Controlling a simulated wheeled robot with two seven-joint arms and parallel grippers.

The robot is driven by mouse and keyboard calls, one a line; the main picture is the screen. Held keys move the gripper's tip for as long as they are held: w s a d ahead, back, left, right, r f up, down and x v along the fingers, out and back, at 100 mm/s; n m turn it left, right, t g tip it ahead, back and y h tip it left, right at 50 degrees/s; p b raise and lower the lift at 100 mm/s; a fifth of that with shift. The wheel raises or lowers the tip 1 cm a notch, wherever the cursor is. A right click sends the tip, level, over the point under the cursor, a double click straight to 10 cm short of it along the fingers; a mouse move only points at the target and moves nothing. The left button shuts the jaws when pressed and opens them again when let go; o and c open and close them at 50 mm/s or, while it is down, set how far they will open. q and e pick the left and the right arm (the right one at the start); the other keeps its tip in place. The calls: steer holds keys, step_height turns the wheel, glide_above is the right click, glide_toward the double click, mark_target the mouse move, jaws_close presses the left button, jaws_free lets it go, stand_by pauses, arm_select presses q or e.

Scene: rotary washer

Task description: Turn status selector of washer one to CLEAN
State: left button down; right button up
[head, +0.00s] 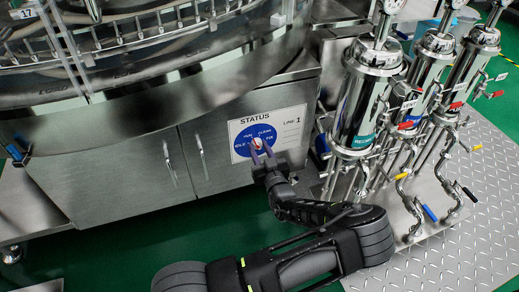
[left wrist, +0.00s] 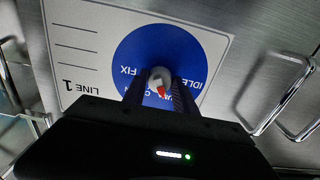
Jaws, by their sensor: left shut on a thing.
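The status selector is a small white knob with a red mark (head: 257,143) on a round blue dial (head: 243,146) on the washer's STATUS plate (head: 292,124). The dial reads RUN, CLEAN, IDLE and FIX. My left gripper (head: 263,156) is at the dial, its two fingers shut on the knob. In the left wrist view, where the plate is upside down, the knob (left wrist: 159,78) sits between the fingertips. Its red mark points down there, toward the RUN and CLEAN side; the fingers partly hide those labels, so I cannot tell which one it meets. My right gripper is not in view.
The plate is marked LINE 1. Steel cabinet doors with bar handles (head: 200,143) are left of it. Steel filter housings (head: 362,96) with valves stand close on the right, on a diamond-plate platform (head: 458,215). The washer's curved rim (head: 190,100) overhangs above. Green floor lies below.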

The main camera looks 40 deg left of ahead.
arm_select(q)
steer(key=shift+m, duration=0.3)
steer(key=shift+m+b, duration=0.3)
steer(key=shift+m, duration=0.5)
steer(key=m, duration=0.2)
steer(key=shift+m, duration=0.3)
steer(key=m, duration=0.3)
steer(key=shift+m, duration=0.3)
steer(key=shift+r+m, duration=0.1)
steer(key=shift+m, duration=1.6)
steer(key=c, duration=1)
jaws_free()
